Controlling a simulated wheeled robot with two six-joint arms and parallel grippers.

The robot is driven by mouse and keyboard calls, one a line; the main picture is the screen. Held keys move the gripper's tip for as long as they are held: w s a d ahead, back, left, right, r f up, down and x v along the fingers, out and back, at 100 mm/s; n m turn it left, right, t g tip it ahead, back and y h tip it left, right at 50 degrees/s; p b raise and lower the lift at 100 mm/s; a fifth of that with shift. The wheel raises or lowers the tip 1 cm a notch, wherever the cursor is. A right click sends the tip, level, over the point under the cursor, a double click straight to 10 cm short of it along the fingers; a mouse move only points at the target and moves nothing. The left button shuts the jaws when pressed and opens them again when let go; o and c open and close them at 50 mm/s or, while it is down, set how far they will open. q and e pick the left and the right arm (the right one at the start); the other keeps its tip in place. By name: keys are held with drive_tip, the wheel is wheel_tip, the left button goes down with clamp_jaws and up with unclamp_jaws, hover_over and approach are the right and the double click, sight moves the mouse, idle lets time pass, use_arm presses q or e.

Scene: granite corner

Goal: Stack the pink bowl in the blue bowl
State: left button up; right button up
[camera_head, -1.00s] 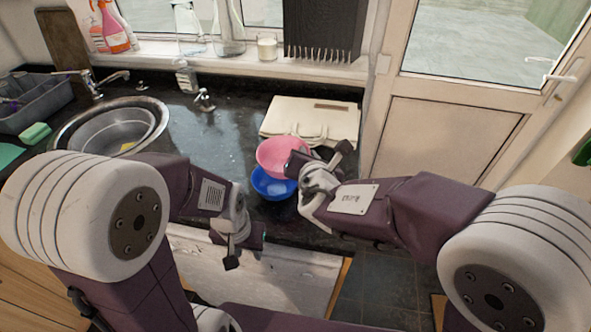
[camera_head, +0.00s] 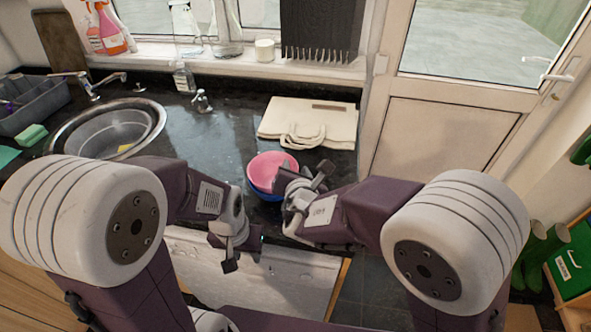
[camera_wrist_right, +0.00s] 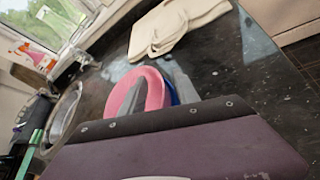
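The pink bowl (camera_head: 272,163) sits inside the blue bowl (camera_head: 262,191), its rim above the blue one. In the right wrist view the pink bowl (camera_wrist_right: 157,88) shows a strip of the blue bowl (camera_wrist_right: 173,92) beside it. My right gripper (camera_head: 290,176) is at the bowls' right side. In the wrist view its fingers (camera_wrist_right: 160,88) stand apart, one inside the pink bowl and one outside, with the pink wall between them. My left gripper (camera_head: 246,250) is low at the counter's front edge, away from the bowls; its fingers are not clear.
A folded cream cloth bag (camera_head: 308,122) lies behind the bowls. The sink (camera_head: 108,128) with a grey basin is at the left. The dark counter (camera_head: 218,150) between sink and bowls is clear. A white door (camera_head: 440,140) stands at the right.

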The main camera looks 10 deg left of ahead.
drive_tip(key=p+v, duration=0.1)
drive_tip(key=v, duration=1.1)
